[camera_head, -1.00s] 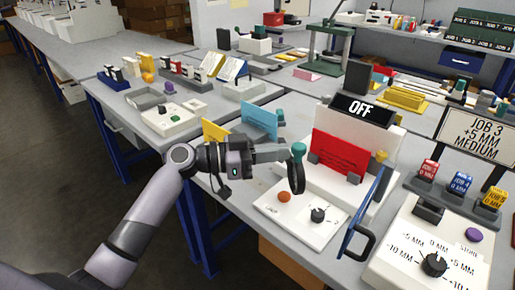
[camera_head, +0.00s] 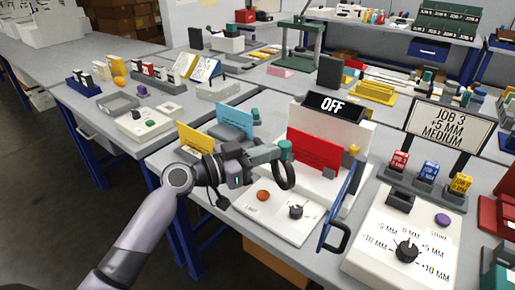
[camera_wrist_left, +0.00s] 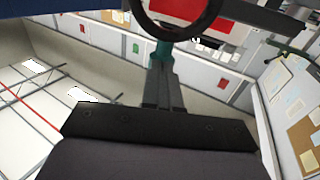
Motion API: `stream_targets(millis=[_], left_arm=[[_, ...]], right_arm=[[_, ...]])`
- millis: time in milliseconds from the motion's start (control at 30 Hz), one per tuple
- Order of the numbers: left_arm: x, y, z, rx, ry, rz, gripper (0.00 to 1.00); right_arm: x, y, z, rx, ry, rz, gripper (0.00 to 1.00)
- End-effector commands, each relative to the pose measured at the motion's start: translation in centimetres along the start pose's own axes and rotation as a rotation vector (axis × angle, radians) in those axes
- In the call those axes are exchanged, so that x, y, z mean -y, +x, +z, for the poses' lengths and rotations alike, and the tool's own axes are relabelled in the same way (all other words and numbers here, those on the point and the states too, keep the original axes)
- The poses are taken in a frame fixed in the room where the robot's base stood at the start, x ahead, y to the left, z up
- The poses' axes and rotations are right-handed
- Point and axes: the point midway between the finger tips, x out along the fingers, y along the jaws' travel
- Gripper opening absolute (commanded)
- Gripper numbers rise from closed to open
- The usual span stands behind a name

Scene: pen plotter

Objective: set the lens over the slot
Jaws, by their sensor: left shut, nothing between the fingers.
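The lens appears to be a dark ring (camera_head: 291,176) with a teal knob on top (camera_head: 285,149). It hangs upright in front of the white machine (camera_head: 335,130) with the OFF display. My left gripper (camera_head: 276,153) is shut, its tips at the teal knob; I cannot tell whether they touch it. In the left wrist view the dark ring (camera_wrist_left: 212,12) and teal knob (camera_wrist_left: 160,52) show just beyond the shut fingers (camera_wrist_left: 163,70). A red plate (camera_head: 314,150) stands between grey blocks on the machine. I cannot make out the slot. My right gripper is not in view.
A white panel with an orange button (camera_head: 263,196) and dial (camera_head: 296,211) lies below the ring. A blue-framed hinged panel (camera_head: 342,200) stands close on the right. Yellow (camera_head: 195,138) and blue (camera_head: 235,120) plates stand behind my arm. A dial box (camera_head: 400,240) sits at right.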

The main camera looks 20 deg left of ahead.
Motion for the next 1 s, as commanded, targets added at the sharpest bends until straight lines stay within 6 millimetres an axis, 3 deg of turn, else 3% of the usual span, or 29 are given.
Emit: stream_targets(millis=[367, 1000], left_arm=[[-0.9, 3.2, -0.3, -0.003, -0.005, -0.216, 0.0], [-0.7, 6.8, 0.0, 0.0, 0.0, -0.209, 0.0]], right_arm=[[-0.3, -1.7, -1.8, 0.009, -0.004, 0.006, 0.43], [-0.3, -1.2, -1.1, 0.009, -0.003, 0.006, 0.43]])
